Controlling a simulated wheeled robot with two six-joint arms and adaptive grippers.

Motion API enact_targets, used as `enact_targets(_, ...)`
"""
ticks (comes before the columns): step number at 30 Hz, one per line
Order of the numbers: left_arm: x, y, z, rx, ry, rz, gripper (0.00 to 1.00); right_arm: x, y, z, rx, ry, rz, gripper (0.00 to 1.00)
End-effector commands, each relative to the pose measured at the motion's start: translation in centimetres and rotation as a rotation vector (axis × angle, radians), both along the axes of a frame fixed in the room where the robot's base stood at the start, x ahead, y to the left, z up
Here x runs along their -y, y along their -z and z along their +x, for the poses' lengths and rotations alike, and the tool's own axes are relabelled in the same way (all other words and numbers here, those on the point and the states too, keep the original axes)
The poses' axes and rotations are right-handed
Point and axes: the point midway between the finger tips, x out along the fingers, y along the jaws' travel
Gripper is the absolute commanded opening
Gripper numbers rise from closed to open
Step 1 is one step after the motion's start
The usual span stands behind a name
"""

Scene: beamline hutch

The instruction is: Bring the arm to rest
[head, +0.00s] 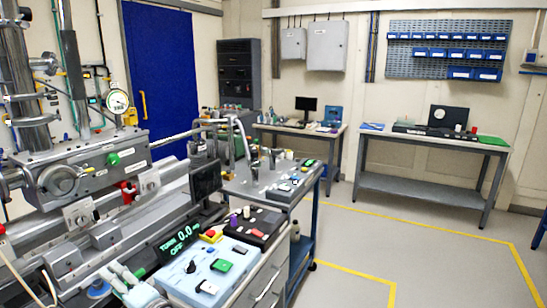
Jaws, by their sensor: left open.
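My left gripper (128,273) is low in the left part of the head view, in front of the grey beamline bench. It is open, and I see nothing between its fingers. Part of my arm with a blue cap shows just beside it, at the bottom edge. The gripper is left of a light blue control box (212,270) with several knobs and buttons, and appears apart from it. My right gripper is not in view.
A green-lit display (180,240) and a dark monitor (205,181) stand close by. A metal rail assembly (90,165) fills the left. A grey cart (262,180) holds small parts. Two tables stand at the back. The floor (400,240) at right is clear, with yellow lines.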

Motion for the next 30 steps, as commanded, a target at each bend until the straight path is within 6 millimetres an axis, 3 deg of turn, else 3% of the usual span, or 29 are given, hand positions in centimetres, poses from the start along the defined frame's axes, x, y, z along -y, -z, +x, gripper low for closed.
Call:
enact_targets(7,1.2,3.0,2.1,0.012,0.115,-0.112,0.48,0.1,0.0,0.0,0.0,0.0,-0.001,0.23)
enact_targets(11,2.7,5.7,3.5,0.01,0.197,-0.206,0.48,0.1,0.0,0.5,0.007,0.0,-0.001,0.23)
enact_targets(16,5.1,11.1,4.7,-0.013,0.306,-0.369,0.48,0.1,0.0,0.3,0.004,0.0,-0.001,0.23)
enact_targets(20,7.4,17.3,4.0,-0.047,0.376,-0.543,0.48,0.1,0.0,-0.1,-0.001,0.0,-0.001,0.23)
enact_targets(23,9.3,23.7,1.9,-0.083,0.406,-0.72,0.48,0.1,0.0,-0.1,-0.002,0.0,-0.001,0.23)
enact_targets(26,11.0,30.3,-1.9,-0.114,0.394,-0.913,0.48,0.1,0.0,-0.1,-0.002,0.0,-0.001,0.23)
enact_targets(30,12.5,38.2,-9.1,-0.143,0.306,-1.153,0.48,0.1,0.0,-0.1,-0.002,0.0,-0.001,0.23)
